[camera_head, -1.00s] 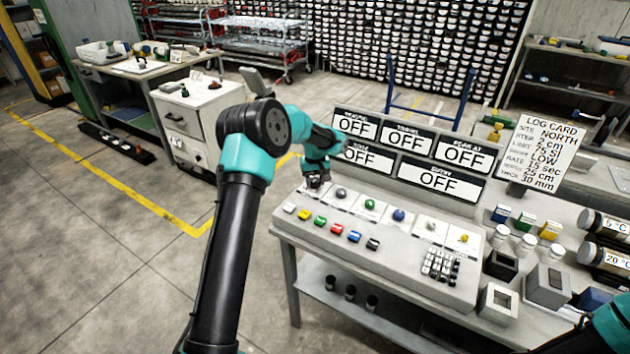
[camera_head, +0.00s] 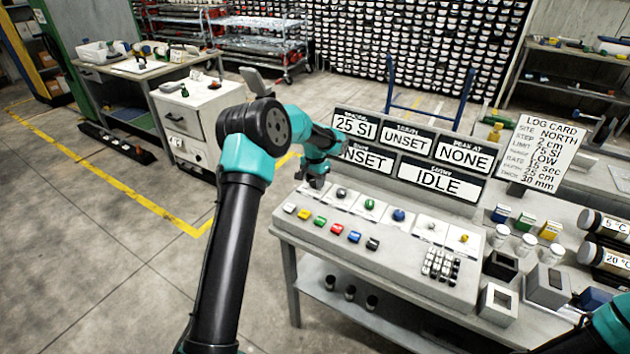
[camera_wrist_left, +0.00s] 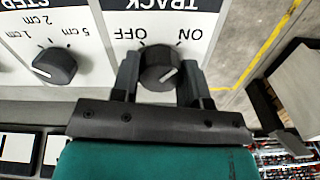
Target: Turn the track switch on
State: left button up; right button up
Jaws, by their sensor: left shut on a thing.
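The track switch is a dark round knob (camera_wrist_left: 160,68) with a pale mark, on a white plate labelled TRACK with OFF and ON. In the left wrist view the labels are upside down, with ON at the right and OFF at the left. My left gripper (camera_head: 317,183) is at the far left end of the sloped console (camera_head: 400,262) and hides the knob in the head view. In the left wrist view its two fingers (camera_wrist_left: 160,80) stand on either side of the knob, shut on it. My right gripper is out of view.
The display panels (camera_head: 438,180) read 25 SI, UNSET, NONE and IDLE. The STEP knob (camera_wrist_left: 55,66) is beside the track switch. Coloured buttons (camera_head: 336,229) and a keypad (camera_head: 440,265) are on the console. A log card (camera_head: 546,152) stands at the right.

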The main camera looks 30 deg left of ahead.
pick_arm(q)
jog(key=shift+m, duration=0.6)
jog(key=o, duration=0.9)
jog(key=shift+o, duration=0.2)
notch_tip(320, 180, up, 18)
jog(key=shift+f, duration=0.25)
jog(key=shift+f, duration=0.1)
